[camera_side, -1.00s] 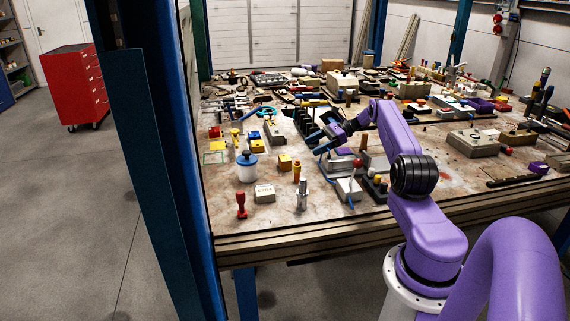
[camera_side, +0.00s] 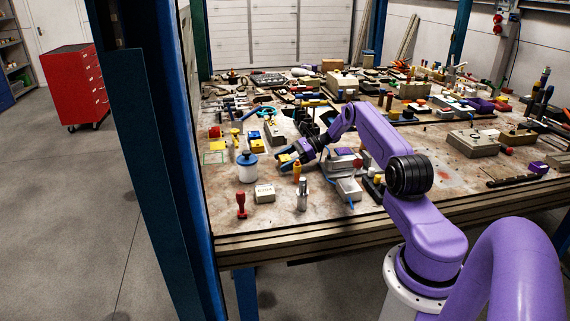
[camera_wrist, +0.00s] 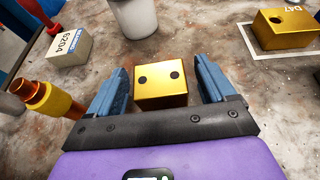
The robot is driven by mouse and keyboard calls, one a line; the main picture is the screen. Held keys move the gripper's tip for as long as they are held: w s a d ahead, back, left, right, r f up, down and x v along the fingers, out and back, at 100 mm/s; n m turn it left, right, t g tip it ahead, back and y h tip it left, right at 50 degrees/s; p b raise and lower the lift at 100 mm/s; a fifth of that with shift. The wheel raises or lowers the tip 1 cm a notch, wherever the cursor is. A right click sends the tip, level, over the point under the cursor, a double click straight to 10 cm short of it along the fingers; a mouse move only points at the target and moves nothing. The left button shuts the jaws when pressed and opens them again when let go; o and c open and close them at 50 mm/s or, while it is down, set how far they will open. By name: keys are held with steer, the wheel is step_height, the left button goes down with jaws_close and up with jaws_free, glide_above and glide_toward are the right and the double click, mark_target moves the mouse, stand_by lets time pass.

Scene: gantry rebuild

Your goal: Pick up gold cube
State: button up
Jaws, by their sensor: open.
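The gold cube (camera_wrist: 161,85) sits on the worn bench top, with two dark dots on the face toward the wrist camera. My gripper (camera_wrist: 161,78) is open, with one blue finger on each side of the cube. A narrow gap shows between the cube and each finger, so it does not look gripped. In the side view the cube (camera_side: 284,158) is partly hidden by my gripper (camera_side: 289,160), which is low over the bench at its left part.
A white container (camera_wrist: 134,16) stands just beyond the cube. A gold block marked D47 (camera_wrist: 286,29) is at the right. A yellow-orange handle (camera_wrist: 45,98), a beige block marked 6204 (camera_wrist: 70,47) and a red tool (camera_wrist: 42,14) are at the left.

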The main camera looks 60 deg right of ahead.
steer(key=shift+x, duration=0.9)
steer(key=c, duration=1.2)
steer(key=shift+r, duration=0.15)
